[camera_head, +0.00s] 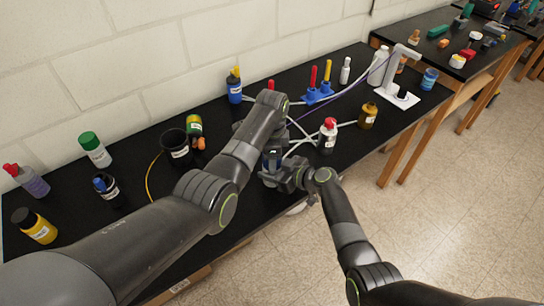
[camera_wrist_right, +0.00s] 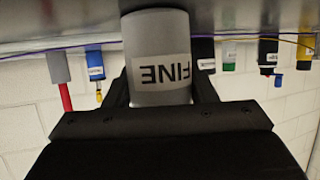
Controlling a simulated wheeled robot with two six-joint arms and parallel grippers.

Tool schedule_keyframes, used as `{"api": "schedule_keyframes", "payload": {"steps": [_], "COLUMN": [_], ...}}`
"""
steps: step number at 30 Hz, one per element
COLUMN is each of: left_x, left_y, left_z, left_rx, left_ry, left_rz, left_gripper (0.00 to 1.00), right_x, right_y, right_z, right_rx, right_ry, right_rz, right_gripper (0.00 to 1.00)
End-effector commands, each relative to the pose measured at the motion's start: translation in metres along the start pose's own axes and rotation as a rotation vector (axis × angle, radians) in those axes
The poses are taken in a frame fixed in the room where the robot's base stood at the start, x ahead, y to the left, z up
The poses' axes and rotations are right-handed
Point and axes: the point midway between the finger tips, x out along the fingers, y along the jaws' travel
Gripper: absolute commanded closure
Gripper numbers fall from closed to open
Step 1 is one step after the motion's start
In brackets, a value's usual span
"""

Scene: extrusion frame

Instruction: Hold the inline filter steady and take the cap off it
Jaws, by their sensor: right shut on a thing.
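The inline filter appears as a grey cylinder with a white label reading FINE (camera_wrist_right: 158,42), upside down in the right wrist view. My right gripper (camera_head: 272,170) is shut on it, one dark finger on each side of the cylinder. In the head view the filter is mostly hidden among the two arms at the bench's front edge. I cannot make out the cap or where it meets the body. My left arm reaches over from the left and bends down near the same spot; its fingers are hidden behind its own links.
On the black bench (camera_head: 350,160) stand a black cup (camera_head: 175,147), a red-capped bottle (camera_head: 328,135), an amber bottle (camera_head: 368,116), a blue bottle (camera_head: 234,87) and a blue rack (camera_head: 318,95). White tubing (camera_head: 300,142) runs around the work spot. More bottles stand at left.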

Motion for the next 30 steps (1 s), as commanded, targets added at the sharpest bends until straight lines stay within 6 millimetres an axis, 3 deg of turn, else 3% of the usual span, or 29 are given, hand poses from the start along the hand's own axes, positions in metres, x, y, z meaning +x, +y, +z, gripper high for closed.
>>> {"api": "schedule_keyframes", "payload": {"steps": [3,11,21,30], "left_x": [0.0,-0.001,-0.04,-0.051], "left_y": [0.0,0.001,0.0,0.0], "left_z": [0.0,0.0,0.0,0.0], "left_rx": [0.001,0.002,0.002,0.096], "left_ry": [0.0,0.0,0.001,0.0], "left_rz": [0.0,0.003,-0.001,-0.001], "left_gripper": [0.28,0.28,0.28,0.31], "right_x": [0.0,0.0,0.0,0.0], "right_y": [0.0,0.0,0.0,0.0], "right_z": [0.0,0.0,0.0,0.0], "right_rx": [0.0,0.0,0.0,0.0], "right_ry": [0.0,0.0,0.0,0.0], "right_rz": [0.001,0.001,0.0,0.0], "right_gripper": [1.0,1.0,1.0,1.0]}}
